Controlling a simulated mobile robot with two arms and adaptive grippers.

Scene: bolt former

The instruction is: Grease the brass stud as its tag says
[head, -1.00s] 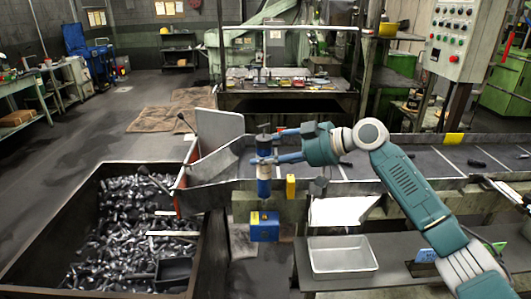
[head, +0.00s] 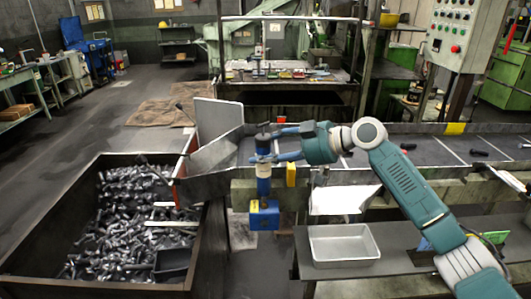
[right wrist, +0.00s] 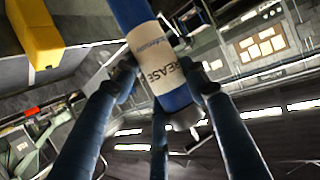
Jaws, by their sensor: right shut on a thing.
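My right gripper (head: 264,145) is shut on a blue grease tube (head: 263,187) with a pale label and a dark top. In the right wrist view the fingers (right wrist: 160,85) close around the tube (right wrist: 157,60), whose label reads "GREASE". The tube hangs roughly upright in front of the conveyor's near edge. In the head view its lower end is just above a blue block (head: 264,219) with a small yellow mark, and I cannot tell whether they touch. I cannot make out the brass stud or a readable tag. My left gripper is not in view.
A yellow block (head: 291,174) is right of the tube; it also shows in the right wrist view (right wrist: 50,38). A large bin (head: 217,240) of metal bolts stands left. An empty metal tray (head: 343,260) sits at lower right. The conveyor (head: 430,151) carries several dark parts.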

